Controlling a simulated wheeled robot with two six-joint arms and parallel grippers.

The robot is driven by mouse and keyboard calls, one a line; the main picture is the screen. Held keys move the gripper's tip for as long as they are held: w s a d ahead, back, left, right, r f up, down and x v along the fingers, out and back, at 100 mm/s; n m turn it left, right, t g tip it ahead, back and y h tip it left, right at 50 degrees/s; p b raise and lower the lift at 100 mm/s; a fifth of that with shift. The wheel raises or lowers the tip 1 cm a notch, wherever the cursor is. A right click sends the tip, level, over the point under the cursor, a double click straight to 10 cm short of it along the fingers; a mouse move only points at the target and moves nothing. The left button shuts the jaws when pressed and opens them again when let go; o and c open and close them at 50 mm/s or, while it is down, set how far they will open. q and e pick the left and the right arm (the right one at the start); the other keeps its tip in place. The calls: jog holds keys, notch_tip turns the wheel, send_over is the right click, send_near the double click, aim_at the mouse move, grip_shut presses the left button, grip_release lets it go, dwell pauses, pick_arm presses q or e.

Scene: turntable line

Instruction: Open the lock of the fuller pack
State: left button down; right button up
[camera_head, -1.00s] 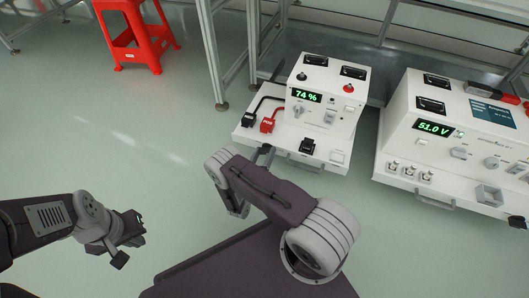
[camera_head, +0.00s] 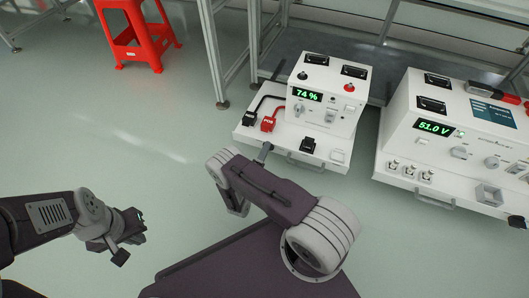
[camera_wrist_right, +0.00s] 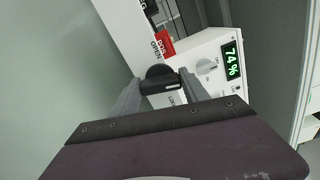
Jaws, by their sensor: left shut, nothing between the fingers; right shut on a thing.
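A white pack (camera_head: 326,108) with a green "74 %" display (camera_head: 307,95) stands at centre right on a white base. In the right wrist view, a black lock knob (camera_wrist_right: 160,76) sits on its base near "OPEN" lettering. My right gripper (camera_wrist_right: 160,86) is shut on this knob, one finger on each side. In the head view that gripper (camera_head: 264,152) reaches the front left of the base and hides the knob. A second white pack (camera_head: 460,125) shows "51.0 V" at the right. My left gripper (camera_head: 131,239) is shut and empty over the floor at lower left.
A red connector (camera_head: 269,123) and a black cable lie on the first pack's base, left of its housing. A grey handle (camera_head: 306,165) is on its front edge. A metal frame (camera_head: 213,60) stands behind. A red stool (camera_head: 135,35) is far left. The left floor is clear.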

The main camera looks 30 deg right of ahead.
jog(key=shift+f+n, duration=0.1)
jog(key=shift+n, duration=1)
jog(key=o, duration=1.4)
jog(key=p+v, duration=0.4)
jog(key=v, duration=0.5)
